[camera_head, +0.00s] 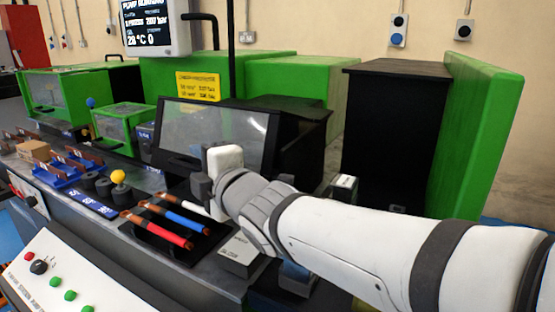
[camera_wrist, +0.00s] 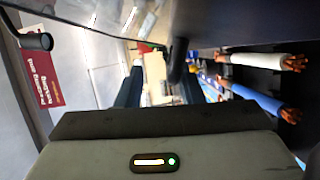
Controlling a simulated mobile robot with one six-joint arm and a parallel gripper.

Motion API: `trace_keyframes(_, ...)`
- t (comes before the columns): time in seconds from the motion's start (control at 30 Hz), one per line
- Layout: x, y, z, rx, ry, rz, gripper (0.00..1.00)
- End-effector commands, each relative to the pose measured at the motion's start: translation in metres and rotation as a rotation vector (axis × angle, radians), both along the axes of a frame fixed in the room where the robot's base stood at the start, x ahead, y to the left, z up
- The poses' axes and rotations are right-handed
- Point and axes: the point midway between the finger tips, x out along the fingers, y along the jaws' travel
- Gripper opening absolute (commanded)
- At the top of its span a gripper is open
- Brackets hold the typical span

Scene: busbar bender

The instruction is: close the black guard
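The black guard (camera_head: 212,137) is a black-framed panel with a clear window, at the middle of the head view on the front of a black housing. It slopes, and I cannot tell how far open it is. My gripper (camera_head: 203,190) is in front of the guard's lower right part and hides some of its lower edge. In the wrist view, the two fingers of my gripper (camera_wrist: 160,85) stand apart with a bright gap between them, and nothing shows held. Contact with the guard cannot be made out.
A black tray (camera_head: 165,240) with red, blue and white-handled tools lies below my gripper. A yellow knob (camera_head: 118,177) stands to the left. A control panel (camera_head: 60,280) with green buttons is at the front left. Green guards (camera_head: 125,127) and a green cabinet (camera_head: 480,120) flank the machine.

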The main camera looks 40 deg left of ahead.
Motion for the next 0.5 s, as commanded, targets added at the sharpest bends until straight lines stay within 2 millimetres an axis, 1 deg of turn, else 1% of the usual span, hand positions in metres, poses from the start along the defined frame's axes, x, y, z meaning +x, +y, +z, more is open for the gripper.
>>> trace_keyframes(0.03, -0.001, -0.009, 0.004, 0.003, -0.001, -0.001, 0.32)
trace_keyframes(0.1, -0.003, -0.021, 0.004, 0.002, 0.0, -0.002, 0.32)
trace_keyframes(0.3, -0.01, -0.051, 0.004, 0.002, 0.0, -0.001, 0.32)
trace_keyframes(0.4, -0.012, -0.06, 0.003, 0.0, 0.0, -0.001, 0.32)
trace_keyframes(0.5, -0.013, -0.064, 0.002, -0.001, -0.001, -0.001, 0.32)
